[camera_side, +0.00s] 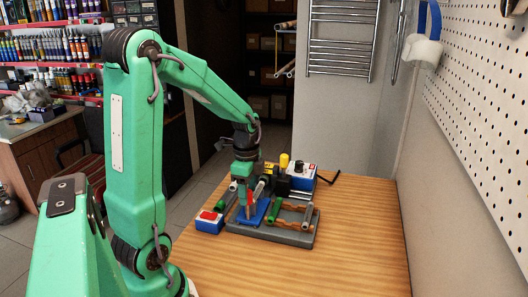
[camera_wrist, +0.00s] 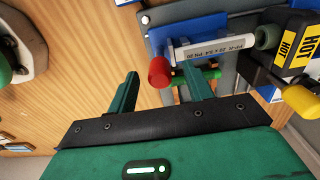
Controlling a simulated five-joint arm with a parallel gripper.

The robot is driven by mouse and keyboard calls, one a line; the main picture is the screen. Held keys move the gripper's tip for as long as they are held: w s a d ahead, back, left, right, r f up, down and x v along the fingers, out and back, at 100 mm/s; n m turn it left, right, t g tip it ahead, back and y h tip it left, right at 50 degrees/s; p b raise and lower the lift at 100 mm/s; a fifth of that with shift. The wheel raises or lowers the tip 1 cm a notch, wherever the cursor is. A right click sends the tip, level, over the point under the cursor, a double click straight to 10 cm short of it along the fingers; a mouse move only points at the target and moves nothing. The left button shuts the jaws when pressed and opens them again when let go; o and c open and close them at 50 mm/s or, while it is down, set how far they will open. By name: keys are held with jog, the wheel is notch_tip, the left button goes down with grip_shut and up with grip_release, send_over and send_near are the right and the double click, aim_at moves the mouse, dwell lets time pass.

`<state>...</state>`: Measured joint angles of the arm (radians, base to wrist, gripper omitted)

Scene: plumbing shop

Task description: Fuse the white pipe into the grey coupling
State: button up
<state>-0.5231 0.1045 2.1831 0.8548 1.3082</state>
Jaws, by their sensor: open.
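The white pipe (camera_wrist: 215,47), printed with dark lettering, lies over a blue holder in the wrist view. A red cap or grip (camera_wrist: 159,72) is at its left end; red also shows below my gripper in the side view. The grey coupling (camera_wrist: 267,37) is at the pipe's right end; I cannot tell whether the pipe is inside it or only close to it. My gripper (camera_wrist: 162,78) is open, its green fingers apart on either side of the red end in the picture. My gripper (camera_side: 248,207) points down over the blue holder in the side view.
A black heating tool with a HOT label (camera_wrist: 288,45) and yellow handle (camera_wrist: 302,102) stands beside the coupling. A grey tray (camera_side: 270,236) holds green and brown pieces. The wooden bench (camera_side: 350,240) is clear at right.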

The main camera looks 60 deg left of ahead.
jog(key=shift+f, duration=1.15)
jog(key=shift+c, duration=0.2)
jog(key=c, duration=0.8)
